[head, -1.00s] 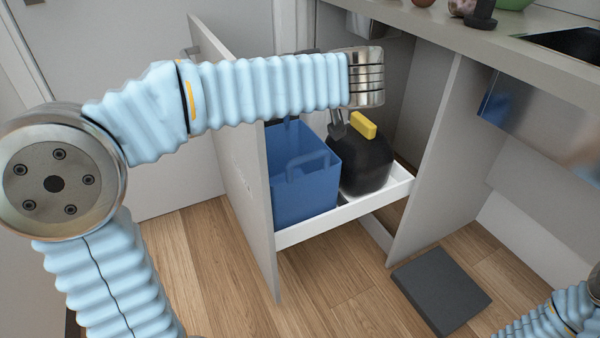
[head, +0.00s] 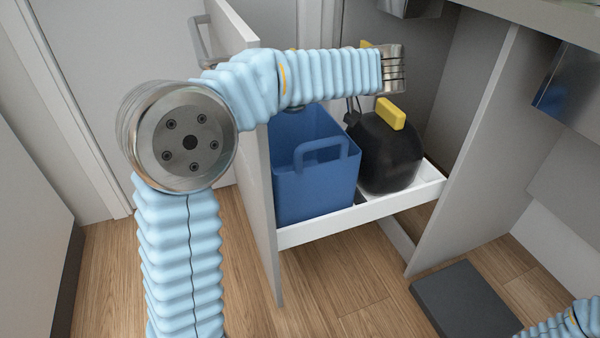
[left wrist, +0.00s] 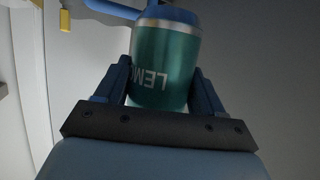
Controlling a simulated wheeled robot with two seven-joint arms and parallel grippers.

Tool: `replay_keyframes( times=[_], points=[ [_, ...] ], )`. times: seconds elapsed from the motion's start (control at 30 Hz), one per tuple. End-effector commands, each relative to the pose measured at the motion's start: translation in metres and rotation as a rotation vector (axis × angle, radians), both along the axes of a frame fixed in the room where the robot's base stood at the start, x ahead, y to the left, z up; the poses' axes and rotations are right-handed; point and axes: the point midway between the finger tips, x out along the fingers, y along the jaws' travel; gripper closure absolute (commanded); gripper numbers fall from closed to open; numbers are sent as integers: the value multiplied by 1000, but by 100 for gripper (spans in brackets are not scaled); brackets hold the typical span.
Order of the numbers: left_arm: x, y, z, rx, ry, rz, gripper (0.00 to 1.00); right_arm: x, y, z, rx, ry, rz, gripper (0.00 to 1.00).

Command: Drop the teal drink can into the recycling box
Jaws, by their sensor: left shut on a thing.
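The teal drink can (left wrist: 165,58) is upright in the left wrist view, with pale lettering and a silver rim. My left gripper (left wrist: 162,85) is shut on it, one finger on each side. In the head view my left arm reaches across above the blue box (head: 315,190), which I take for the recycling box. It is open-topped with a handle on its near side. The can and the left fingers are hidden in the head view, so the can's exact place over the box cannot be told. My right gripper is out of view.
A black container (head: 390,155) with a yellow handle (head: 391,114) stands right of the blue box. Both sit in a white pull-out tray (head: 340,222) between a grey front panel (head: 262,200) and a cabinet side (head: 465,150). A dark slab (head: 465,298) lies on the floor.

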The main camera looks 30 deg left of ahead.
Motion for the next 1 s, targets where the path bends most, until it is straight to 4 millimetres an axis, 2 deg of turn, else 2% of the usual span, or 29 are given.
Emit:
replay_keyframes(
  times=[0.23,0.27,0.43,0.77,0.87,1.0],
  points=[
    [0,0,-2,0,0,-1,60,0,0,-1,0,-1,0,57],
    [0,0,-2,0,0,-1,28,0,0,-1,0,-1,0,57],
    [0,0,-2,0,0,-1,2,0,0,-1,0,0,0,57],
    [0,-3,0,0,0,-2,2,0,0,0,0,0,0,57],
    [-2,-13,4,0,-1,-5,2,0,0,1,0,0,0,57],
    [-9,-39,16,-1,-1,-6,2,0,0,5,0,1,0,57]
  ],
)
